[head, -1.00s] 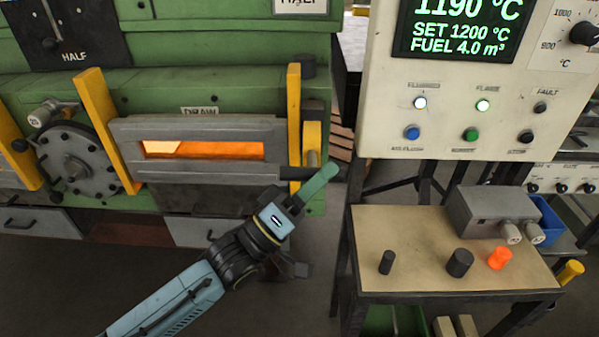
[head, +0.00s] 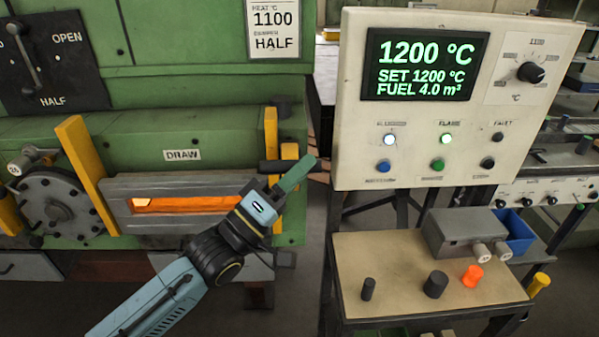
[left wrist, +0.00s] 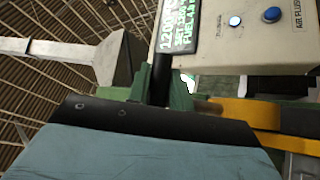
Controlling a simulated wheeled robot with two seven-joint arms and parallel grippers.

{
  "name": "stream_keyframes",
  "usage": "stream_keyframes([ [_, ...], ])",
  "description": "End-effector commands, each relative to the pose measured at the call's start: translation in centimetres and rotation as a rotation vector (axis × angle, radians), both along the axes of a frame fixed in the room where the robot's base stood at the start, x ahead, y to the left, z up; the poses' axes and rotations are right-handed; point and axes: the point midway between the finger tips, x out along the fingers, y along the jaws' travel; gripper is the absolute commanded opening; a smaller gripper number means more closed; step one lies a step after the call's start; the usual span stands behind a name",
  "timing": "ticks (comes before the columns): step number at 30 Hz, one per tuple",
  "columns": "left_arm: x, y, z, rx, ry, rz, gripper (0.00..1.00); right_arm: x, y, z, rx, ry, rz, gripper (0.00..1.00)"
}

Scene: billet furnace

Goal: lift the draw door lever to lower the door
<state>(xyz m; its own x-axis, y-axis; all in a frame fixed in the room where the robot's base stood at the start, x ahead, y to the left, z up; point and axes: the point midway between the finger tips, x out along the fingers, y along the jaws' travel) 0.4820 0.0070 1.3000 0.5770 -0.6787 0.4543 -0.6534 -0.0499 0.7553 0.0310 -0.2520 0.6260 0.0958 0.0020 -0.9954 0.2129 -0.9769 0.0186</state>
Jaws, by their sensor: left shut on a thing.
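The draw door (head: 200,185), a grey framed slab under the DRAW label, stands on the green furnace front with a narrow orange glowing opening (head: 185,204). The black draw door lever (head: 272,166) lies roughly level at the right end of the door, above the door's top edge. My left gripper (head: 298,173) has green fingers and is shut on the lever. In the left wrist view the lever is a dark rod (left wrist: 160,80) between the green fingertips. The fingers hide part of the lever. My right gripper is not in view.
Yellow posts (head: 85,165) flank the door. A control panel (head: 450,120) reading 1200 °C stands to the right. Below it a small table (head: 390,255) holds a grey box (head: 465,235), dark cylinders and an orange piece (head: 472,276).

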Motion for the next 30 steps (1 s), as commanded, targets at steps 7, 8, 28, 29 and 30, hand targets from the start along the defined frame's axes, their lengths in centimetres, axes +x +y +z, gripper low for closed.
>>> stream_keyframes([
  [7, 0.4, 0.59, 1.68, -0.015, -0.034, 0.013, 0.0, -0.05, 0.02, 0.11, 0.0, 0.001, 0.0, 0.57],
  [8, 0.38, 0.58, 1.71, -0.015, -0.034, 0.012, 0.0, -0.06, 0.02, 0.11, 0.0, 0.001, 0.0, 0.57],
  [28, 0.31, 0.92, 1.22, -0.01, -0.031, 0.016, 0.43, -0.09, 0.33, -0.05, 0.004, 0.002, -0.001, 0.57],
  [29, 0.16, 1.07, 1.07, -0.008, -0.03, 0.016, 0.43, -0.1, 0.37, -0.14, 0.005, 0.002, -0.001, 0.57],
  [30, -0.1, 1.36, 0.79, -0.008, -0.03, 0.016, 0.43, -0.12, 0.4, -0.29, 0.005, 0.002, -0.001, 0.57],
])
